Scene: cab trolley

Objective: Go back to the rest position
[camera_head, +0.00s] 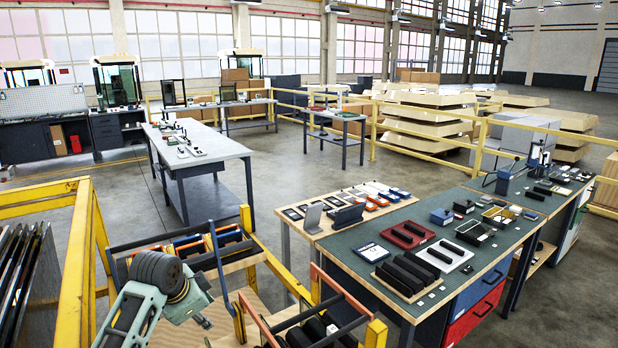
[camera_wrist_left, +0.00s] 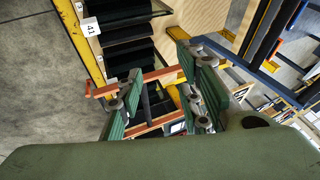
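My left arm comes in from the lower left in the head view, and its gripper (camera_head: 204,320) hangs at the near side of the yellow-framed trolley (camera_head: 372,335). In the left wrist view, the two green fingers of the left gripper (camera_wrist_left: 162,96) stand apart with a clear gap between them. Nothing is held between them. Orange-red trolley bars (camera_wrist_left: 150,82) and dark slotted parts show beyond the fingers; I cannot tell how far off they are. My right gripper is in neither view.
A yellow rack (camera_head: 82,235) with dark panels stands at the left. A green-topped workbench (camera_head: 350,262) with trays and black parts is at the right. A grey table (camera_head: 208,150) stands farther back. Open concrete floor lies between them.

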